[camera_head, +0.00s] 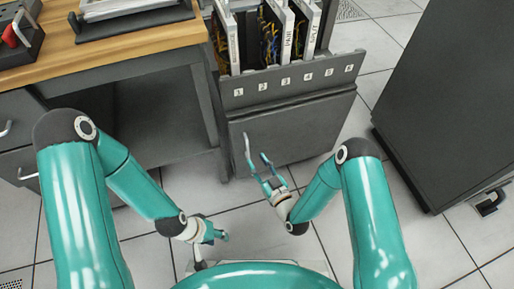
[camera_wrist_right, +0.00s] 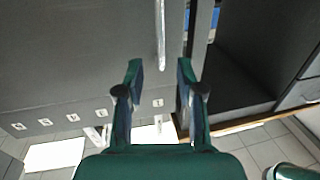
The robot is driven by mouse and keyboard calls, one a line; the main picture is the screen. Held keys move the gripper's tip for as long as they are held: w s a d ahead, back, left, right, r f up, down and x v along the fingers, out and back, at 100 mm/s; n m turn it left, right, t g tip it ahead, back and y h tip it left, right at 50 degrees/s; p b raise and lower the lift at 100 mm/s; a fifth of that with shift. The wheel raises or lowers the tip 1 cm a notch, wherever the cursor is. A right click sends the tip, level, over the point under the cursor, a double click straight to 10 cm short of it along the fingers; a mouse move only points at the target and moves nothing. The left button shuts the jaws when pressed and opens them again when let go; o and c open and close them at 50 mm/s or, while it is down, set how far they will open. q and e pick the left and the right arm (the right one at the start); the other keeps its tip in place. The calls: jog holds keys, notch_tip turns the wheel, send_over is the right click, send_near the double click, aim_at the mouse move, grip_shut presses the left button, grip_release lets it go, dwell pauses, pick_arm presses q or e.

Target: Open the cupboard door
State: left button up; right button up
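The cupboard is a dark grey unit below the numbered card rack; its door (camera_head: 300,130) is shut in the head view. The door also fills the upper left of the right wrist view (camera_wrist_right: 75,60). A long, pale metal handle (camera_wrist_right: 161,35) runs down the door there. My right gripper (camera_head: 256,150) is open in front of the door's left part. In its wrist view the handle lies between the two spread fingers (camera_wrist_right: 160,75); contact cannot be told. My left gripper (camera_head: 217,234) hangs low above the floor, away from the door; its finger opening is unclear.
A wooden-topped desk (camera_head: 135,43) with drawers stands left of the cupboard. Numbered slots hold several white-edged card folders (camera_head: 283,35) above the door. A dark cabinet (camera_head: 450,100) stands at right. Tiled floor (camera_head: 335,220) is clear in front of the cupboard.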

aim_at(248, 147)
jog(key=b+x, duration=0.1)
jog(key=x, duration=0.6)
jog(key=shift+w+a, duration=0.1)
jog(key=shift+w, duration=0.15)
jog(key=shift+c, duration=0.3)
grip_shut()
